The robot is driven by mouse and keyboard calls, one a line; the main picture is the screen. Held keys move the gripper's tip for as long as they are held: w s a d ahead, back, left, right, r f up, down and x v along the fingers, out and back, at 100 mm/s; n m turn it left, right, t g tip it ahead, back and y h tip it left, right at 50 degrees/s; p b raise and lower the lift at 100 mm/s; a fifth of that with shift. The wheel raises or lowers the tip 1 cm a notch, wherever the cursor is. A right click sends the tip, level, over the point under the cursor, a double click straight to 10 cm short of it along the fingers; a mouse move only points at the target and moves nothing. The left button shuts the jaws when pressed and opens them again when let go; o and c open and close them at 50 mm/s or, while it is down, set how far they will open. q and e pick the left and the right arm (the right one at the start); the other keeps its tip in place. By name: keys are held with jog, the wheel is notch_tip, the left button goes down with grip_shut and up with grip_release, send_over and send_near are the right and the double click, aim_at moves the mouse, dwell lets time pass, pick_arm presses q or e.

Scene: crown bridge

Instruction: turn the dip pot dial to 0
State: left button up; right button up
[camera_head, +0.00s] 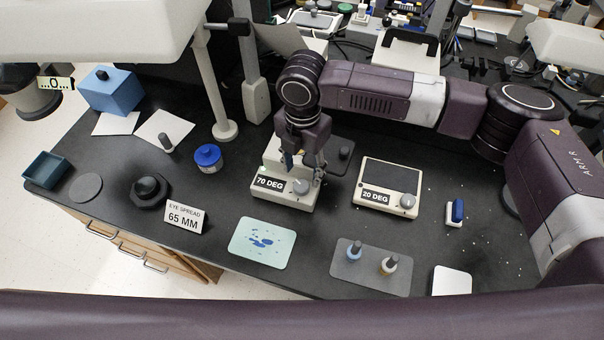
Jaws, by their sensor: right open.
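A cream unit labelled "70 DEG" (270,184) stands near the middle of the bench, with a round grey dial (301,187) at the right of its front. It looks like the dip pot. My right gripper (305,168) points down just above and behind this dial, its fingers open. I cannot tell whether a finger touches the dial. The gripper hides part of the unit's top. A second cream unit labelled "20 DEG" (376,195) stands to the right, with a dark flat top and its own grey dial (408,201). My left gripper is not in view.
In front lie a pale green sheet with blue marks (250,256) and a grey mat (350,271) with two small bottles. An "EYE SPREAD 65 MM" sign (184,217), a black knob (149,190) and a blue-lidded jar (208,158) stand left. Bare bench lies between.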

aim_at(302, 183)
notch_tip(302, 183, down, 4)
jog(key=shift+f+p, duration=0.1)
jog(key=shift+p, duration=0.25)
jog(key=shift+a+f, duration=0.1)
jog(key=shift+f, duration=0.8)
jog(key=c, duration=1.1)
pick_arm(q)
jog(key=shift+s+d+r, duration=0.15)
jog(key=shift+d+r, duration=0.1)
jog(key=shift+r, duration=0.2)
pick_arm(e)
jog(key=shift+c, duration=0.3)
